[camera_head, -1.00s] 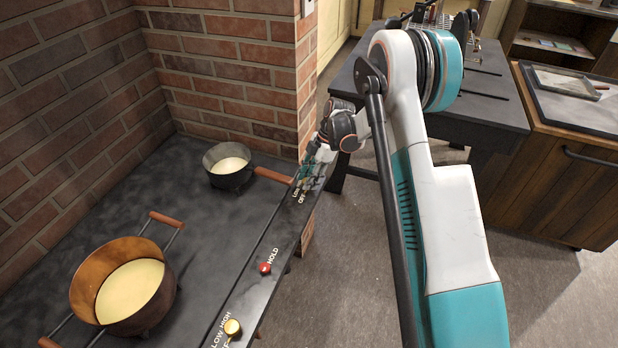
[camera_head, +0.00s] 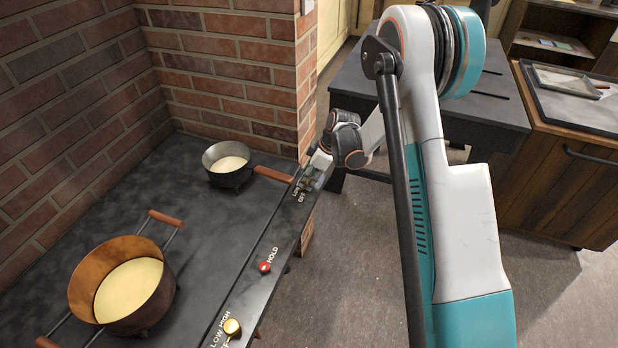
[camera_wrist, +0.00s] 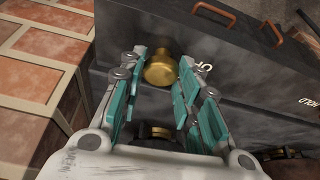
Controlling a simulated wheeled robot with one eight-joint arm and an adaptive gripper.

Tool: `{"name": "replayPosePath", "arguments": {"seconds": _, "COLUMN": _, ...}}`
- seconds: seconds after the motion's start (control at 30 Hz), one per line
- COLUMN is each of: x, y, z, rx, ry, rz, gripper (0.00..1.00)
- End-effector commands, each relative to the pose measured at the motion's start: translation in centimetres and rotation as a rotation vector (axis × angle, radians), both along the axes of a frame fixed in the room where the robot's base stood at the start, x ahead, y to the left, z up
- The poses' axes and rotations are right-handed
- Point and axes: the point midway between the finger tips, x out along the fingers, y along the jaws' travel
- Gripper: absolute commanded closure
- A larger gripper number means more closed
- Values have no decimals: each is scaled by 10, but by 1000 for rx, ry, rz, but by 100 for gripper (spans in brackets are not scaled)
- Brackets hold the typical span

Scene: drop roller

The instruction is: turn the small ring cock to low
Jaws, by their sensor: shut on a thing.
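The small ring cock is a brass knob (camera_wrist: 161,69) on the dark front panel, at the upper middle of the wrist view. My gripper (camera_wrist: 164,62) has one teal-padded finger on each side of it and is shut on it. In the head view, my gripper (camera_head: 309,181) is at the far end of the panel, beside the small pot's handle, and hides the knob. Parts of the white LOW and OFF lettering (camera_head: 298,195) show just below the fingers. The knob's pointing direction cannot be made out.
A large copper-coloured pot (camera_head: 160,285) stands left. A brick wall (camera_head: 235,75) rises behind.

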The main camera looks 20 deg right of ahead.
Motion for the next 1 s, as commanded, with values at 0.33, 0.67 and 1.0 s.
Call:
{"name": "replayPosePath", "arguments": {"seconds": 0.33, "x": -1, "y": 1, "z": 0, "rx": -1, "ry": 0, "rz": -148, "gripper": 93}}
{"name": "replayPosePath", "arguments": {"seconds": 0.67, "x": -1, "y": 1, "z": 0, "rx": -1, "ry": 0, "rz": -180, "gripper": 93}}
{"name": "replayPosePath", "arguments": {"seconds": 1.0, "x": -1, "y": 1, "z": 0, "rx": -1, "ry": 0, "rz": -179, "gripper": 50}}
